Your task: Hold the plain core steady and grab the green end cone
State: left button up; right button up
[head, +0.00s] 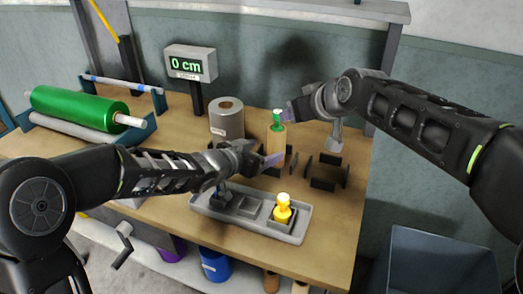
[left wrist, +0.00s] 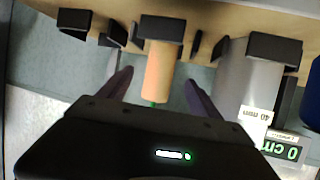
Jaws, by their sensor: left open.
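The plain core (head: 276,146) is a tan cylinder standing upright on the bench, and the green end cone (head: 277,121) sits at its top. My left gripper (head: 273,160) is open at the core. In the left wrist view the core (left wrist: 160,70) lies between the two spread fingers (left wrist: 159,84), with a gap on each side. Only a sliver of green shows at the core's end there. My right gripper (head: 288,113) is up beside the green cone, its fingers close to it; I cannot tell whether they touch it or how far they are open.
A grey roll (head: 227,122) stands left of the core, and dark holder blocks (head: 326,172) stand to the right. A grey tray (head: 258,226) in front holds a yellow cone (head: 283,209). A green foil roll (head: 78,108) and a display reading 0 cm (head: 191,62) are at the left and back.

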aim_at(271, 147)
pick_arm(q)
jog(key=shift+w, duration=0.1)
jog(key=shift+x, duration=3.85)
